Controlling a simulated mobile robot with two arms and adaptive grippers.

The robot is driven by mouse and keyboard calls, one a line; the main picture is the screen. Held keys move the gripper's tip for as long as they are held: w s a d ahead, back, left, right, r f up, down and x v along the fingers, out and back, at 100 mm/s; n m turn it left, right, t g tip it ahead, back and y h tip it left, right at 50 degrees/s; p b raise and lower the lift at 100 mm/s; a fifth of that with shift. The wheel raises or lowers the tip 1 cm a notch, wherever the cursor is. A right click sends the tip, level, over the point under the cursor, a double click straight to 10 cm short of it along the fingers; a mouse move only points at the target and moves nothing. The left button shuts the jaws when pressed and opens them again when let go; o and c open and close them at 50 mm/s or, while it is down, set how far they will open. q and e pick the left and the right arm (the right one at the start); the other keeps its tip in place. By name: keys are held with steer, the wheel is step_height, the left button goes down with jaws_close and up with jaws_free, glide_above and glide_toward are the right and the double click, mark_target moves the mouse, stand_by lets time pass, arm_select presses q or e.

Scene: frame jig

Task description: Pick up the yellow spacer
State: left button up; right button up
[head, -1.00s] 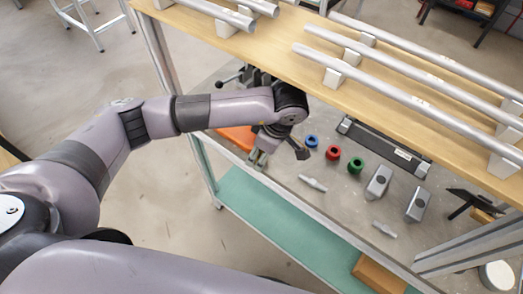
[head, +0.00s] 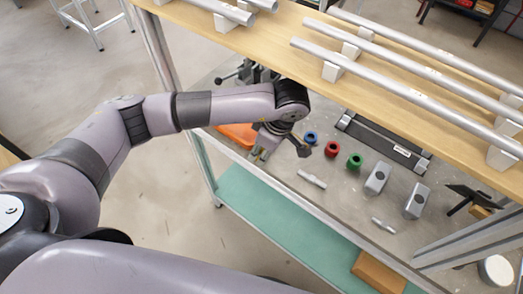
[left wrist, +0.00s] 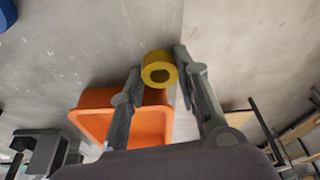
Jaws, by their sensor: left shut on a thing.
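The yellow spacer (left wrist: 159,69) is a short, thick ring with a hole through it. In the left wrist view it sits between the two fingertips of my left gripper (left wrist: 157,75), which is shut on it. The orange bin (left wrist: 95,120) shows behind the left finger. In the head view my left gripper (head: 262,150) hangs over the near left part of the grey worktop, by the orange bin (head: 236,133); the spacer is too small and covered there to make out clearly. My right gripper is not in view.
Blue (head: 310,138), red (head: 332,149) and green (head: 354,161) rings stand right of the left gripper. A light rod-like part (head: 312,179) lies nearer. The wooden upper shelf (head: 280,50) with metal tubes overhangs the worktop. A green lower shelf (head: 262,212) lies below.

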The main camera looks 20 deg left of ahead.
arm_select(q)
steer(key=shift+s+d, duration=0.45)
steer(key=o, duration=1)
steer(key=shift+w+a, duration=0.2)
steer(key=shift+o, duration=1.2)
steer(key=shift+d+r, duration=0.1)
steer(key=shift+r, duration=0.15)
steer(key=v, duration=0.2)
steer(key=shift+d+r, duration=0.1)
steer(key=shift+r, duration=0.2)
steer(key=d, duration=0.4)
steer(key=s+d, duration=0.1)
steer(key=d, duration=0.7)
steer(key=shift+s+f, duration=0.1)
steer(key=shift+s, duration=0.3)
steer(key=shift+a, duration=0.1)
